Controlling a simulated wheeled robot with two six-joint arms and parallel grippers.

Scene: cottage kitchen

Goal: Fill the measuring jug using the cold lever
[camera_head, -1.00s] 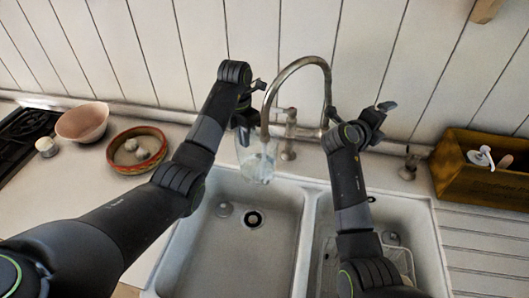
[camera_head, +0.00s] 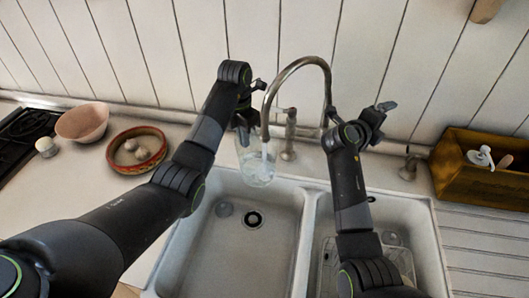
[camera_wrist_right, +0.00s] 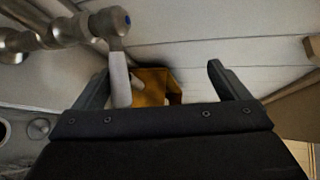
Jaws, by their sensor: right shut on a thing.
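The clear measuring jug (camera_head: 257,171) is under the tap spout (camera_head: 265,133), at the back of the left basin. My left gripper (camera_head: 243,126) is shut on the jug's upper left side; its fingertips are partly hidden. A pale streak runs from the spout into the jug. The water level is hard to read. My right gripper (camera_head: 380,113) is to the right of the tap. In the right wrist view, the cold lever (camera_wrist_right: 119,82), pale with a blue-dotted hub, is between the fingers, beside the left one. My right gripper is shut on it.
A double sink (camera_head: 222,252) lies below both arms. A wooden box (camera_head: 480,190) stands at the right. A metal fitting (camera_head: 408,168) rises behind the right basin.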

